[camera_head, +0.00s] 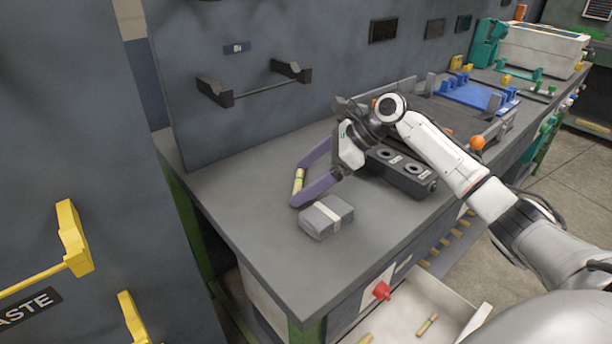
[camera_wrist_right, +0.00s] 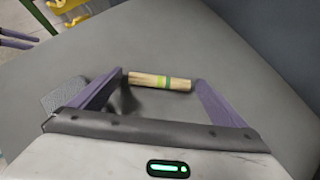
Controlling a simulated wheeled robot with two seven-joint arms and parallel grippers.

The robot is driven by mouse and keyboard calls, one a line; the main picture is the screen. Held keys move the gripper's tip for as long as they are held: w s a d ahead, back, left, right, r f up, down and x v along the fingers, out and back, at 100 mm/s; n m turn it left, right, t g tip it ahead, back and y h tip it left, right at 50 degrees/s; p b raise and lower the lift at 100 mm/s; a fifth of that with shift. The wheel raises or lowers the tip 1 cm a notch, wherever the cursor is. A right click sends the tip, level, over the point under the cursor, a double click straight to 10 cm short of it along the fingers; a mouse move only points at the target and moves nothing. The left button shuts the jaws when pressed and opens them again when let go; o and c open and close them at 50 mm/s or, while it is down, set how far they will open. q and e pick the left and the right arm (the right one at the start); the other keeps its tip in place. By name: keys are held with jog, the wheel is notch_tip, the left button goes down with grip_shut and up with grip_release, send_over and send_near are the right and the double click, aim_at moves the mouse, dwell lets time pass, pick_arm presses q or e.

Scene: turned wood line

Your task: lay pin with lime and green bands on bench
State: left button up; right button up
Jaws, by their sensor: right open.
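The pin (camera_head: 298,181) is a short pale wood rod lying on the grey bench (camera_head: 270,262), near its left part. Lime and green bands show beside its middle in the right wrist view (camera_wrist_right: 160,81). My right gripper (camera_head: 298,186) has purple fingers spread open, one near each end of the pin. In the right wrist view my right gripper (camera_wrist_right: 160,80) has the pin lengthwise between its fingertips, with slight gaps at the ends. Purple finger-like parts, apparently my left gripper (camera_wrist_right: 18,39), show at the left edge of that view; their opening is unclear.
A grey box with a pale strap (camera_head: 327,215) sits close to the right gripper's near finger. A dark block with round holes (camera_head: 400,172) stands to its right. An open drawer (camera_head: 455,303) below holds other pins (camera_head: 427,324). The bench front is clear.

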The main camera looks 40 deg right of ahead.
jog(key=v, duration=1.2)
jog(key=shift+r, duration=0.25)
jog(key=shift+f, duration=0.1)
